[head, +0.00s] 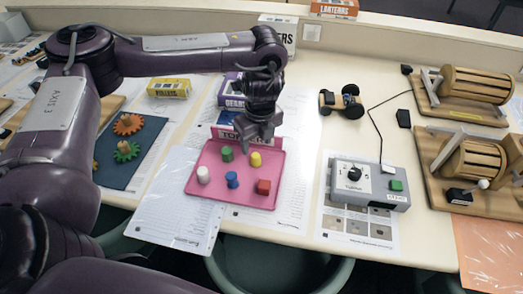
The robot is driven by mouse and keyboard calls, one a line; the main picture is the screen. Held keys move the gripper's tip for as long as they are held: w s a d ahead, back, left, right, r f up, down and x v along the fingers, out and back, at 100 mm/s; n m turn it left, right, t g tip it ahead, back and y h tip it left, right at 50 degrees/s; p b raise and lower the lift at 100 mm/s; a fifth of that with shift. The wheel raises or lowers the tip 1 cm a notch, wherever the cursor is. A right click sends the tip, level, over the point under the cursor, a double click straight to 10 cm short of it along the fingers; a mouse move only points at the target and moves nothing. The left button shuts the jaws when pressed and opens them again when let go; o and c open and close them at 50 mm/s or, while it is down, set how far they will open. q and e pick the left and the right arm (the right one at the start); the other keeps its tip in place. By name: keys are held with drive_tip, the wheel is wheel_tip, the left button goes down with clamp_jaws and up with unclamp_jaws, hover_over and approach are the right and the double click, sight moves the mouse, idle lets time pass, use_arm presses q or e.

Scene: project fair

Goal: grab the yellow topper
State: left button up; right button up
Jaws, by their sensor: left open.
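The yellow topper (256,159) is a small yellow piece standing on the pink tray (233,194), toward its back right. A green topper (227,154), a white one (203,175), a blue one (232,180) and a red one (263,187) stand on the same tray. My left gripper (256,139) points down just above and behind the yellow topper. It is open, and the topper appears below the fingertips, not held. Whether the fingers touch it cannot be told. My right gripper is out of view.
A purple box (232,94) and a yellow box (169,88) stand behind. A grey control box (367,184) and wooden drums (476,84) are at right. Paper sheets (170,212) lie around the tray.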

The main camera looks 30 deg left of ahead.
sight(255, 155)
use_arm(q)
drive_tip(key=shift+s+a+f, duration=0.1)
drive_tip(key=shift+s+f, duration=0.1)
drive_tip(key=shift+f, duration=0.8)
drive_tip(key=f, duration=0.4)
drive_tip(key=shift+w+a+f+p, duration=0.1)
drive_tip(key=shift+w+a+p, duration=0.15)
drive_tip(key=shift+w+p, duration=0.1)
drive_tip(key=shift+f, duration=0.3)
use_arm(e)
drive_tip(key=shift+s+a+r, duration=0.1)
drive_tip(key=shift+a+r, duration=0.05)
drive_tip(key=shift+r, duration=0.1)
use_arm(q)
drive_tip(key=shift+c, duration=0.3)
drive_tip(key=c, duration=1)
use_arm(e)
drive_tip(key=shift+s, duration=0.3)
